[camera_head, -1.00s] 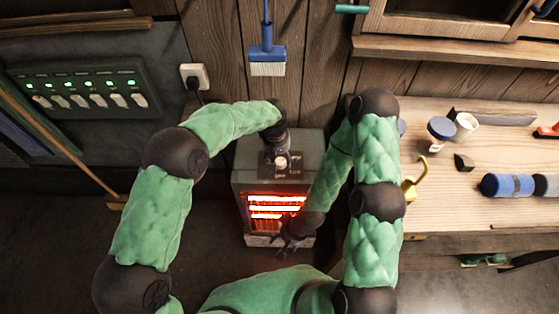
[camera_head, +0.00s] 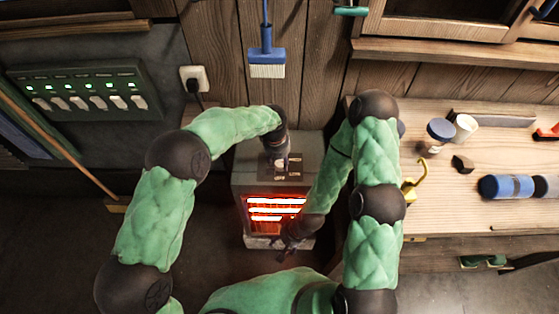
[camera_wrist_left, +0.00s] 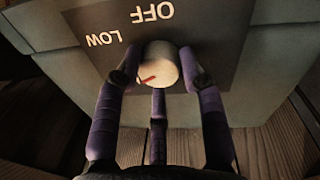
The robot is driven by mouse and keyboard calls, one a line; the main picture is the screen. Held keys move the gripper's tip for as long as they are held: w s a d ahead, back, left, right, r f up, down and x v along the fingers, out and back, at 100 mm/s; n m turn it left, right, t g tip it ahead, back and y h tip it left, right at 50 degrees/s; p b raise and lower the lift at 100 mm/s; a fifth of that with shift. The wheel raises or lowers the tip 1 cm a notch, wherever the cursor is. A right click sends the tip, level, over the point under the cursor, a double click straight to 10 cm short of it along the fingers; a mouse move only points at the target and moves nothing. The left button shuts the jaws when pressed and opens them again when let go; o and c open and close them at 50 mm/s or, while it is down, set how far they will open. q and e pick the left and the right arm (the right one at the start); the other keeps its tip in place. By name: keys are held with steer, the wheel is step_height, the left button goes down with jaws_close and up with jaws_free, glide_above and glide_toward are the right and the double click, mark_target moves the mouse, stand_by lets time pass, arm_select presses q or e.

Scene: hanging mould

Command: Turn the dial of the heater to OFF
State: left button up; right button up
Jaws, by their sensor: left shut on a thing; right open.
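The heater (camera_head: 309,153) is a grey box with glowing orange-red bars in its front. A dark plate with labels is on its top. The left wrist view shows the pale round dial (camera_wrist_left: 158,62) on this plate, with OFF and LOW upside down. The dial's red mark is low on its left side, away from OFF, which is above. My left gripper (camera_wrist_left: 160,78) is shut on the dial, with fingers on both sides and one below. In the head view it (camera_head: 281,160) mostly hides the dial. My right gripper (camera_head: 288,248) is open and empty, low before the heater.
A wooden workbench (camera_head: 460,200) with cups, a blue roll and a yellow hook is on the right. A blue brush (camera_head: 266,60) hangs on the wall behind the heater. A socket (camera_head: 194,78) and switch panel (camera_head: 85,90) are on the left.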

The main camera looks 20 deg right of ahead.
arm_select(q)
steer(key=m+p, duration=0.2)
steer(key=shift+w+r+m, duration=0.1)
steer(key=shift+m, duration=0.2)
steer(key=m+p, duration=0.1)
steer(key=m, duration=0.1)
steer(key=shift+m, duration=0.4)
steer(key=m+p, duration=0.1)
steer(key=m, duration=0.2)
steer(key=shift+w+d+m+g, duration=0.1)
steer(key=shift+m+g, duration=0.2)
steer(key=m+p, duration=0.1)
steer(key=m, duration=0.2)
steer(key=shift+m, duration=0.4)
steer(key=m+y+p, duration=0.1)
steer(key=m, duration=0.4)
steer(key=shift+d, duration=0.15)
steer(key=m, duration=0.5)
steer(key=shift+d+p, duration=0.1)
steer(key=shift+p, duration=0.25)
steer(key=shift+m, duration=0.4)
steer(key=o, duration=1.1)
steer(key=shift+o, duration=0.2)
